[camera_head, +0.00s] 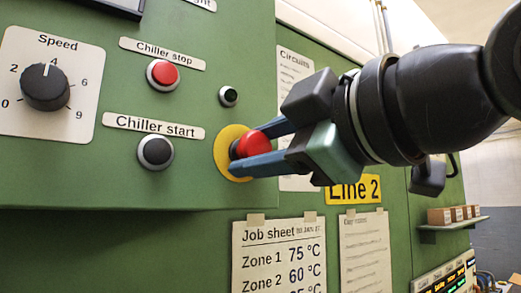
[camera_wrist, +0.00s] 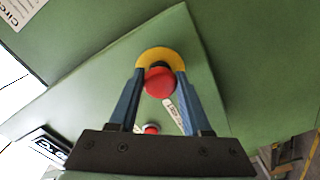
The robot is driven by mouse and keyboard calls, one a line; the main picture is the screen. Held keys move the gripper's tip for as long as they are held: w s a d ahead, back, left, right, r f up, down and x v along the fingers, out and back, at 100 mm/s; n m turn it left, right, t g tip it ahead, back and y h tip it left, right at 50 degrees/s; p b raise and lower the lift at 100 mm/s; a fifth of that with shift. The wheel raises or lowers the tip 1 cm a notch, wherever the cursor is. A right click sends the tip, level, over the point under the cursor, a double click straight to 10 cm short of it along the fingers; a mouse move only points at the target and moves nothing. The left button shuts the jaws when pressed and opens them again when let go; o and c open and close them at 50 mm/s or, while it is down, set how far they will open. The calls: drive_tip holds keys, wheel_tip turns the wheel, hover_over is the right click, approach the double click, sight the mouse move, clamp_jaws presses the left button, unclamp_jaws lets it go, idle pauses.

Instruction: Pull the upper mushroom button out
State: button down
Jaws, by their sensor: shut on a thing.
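A red mushroom button (camera_head: 254,145) on a yellow round plate (camera_head: 221,158) sits at the right end of the green panel. It also shows in the wrist view as a red cap (camera_wrist: 159,82) in front of the yellow plate (camera_wrist: 160,54). My gripper (camera_head: 258,145) reaches it from the right, with one blue finger above and one below the cap. In the wrist view the fingers (camera_wrist: 160,80) stand on either side of the red cap and are shut on it. The button's stem is mostly hidden.
Left of it are a small black button (camera_head: 228,96), a red Chiller stop button (camera_head: 163,74), a black Chiller start button (camera_head: 155,152) and a Speed knob (camera_head: 45,87). A job sheet (camera_head: 279,260) hangs below. A shelf with boxes (camera_head: 450,228) is at right.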

drive_tip(key=shift+s, duration=0.1)
idle(0.4)
drive_tip(key=shift+s+d, duration=0.25)
drive_tip(key=c, duration=0.7)
unclamp_jaws()
drive_tip(key=o, duration=0.4)
drive_tip(key=shift+s+d, duration=0.1)
drive_tip(key=shift+s, duration=0.05)
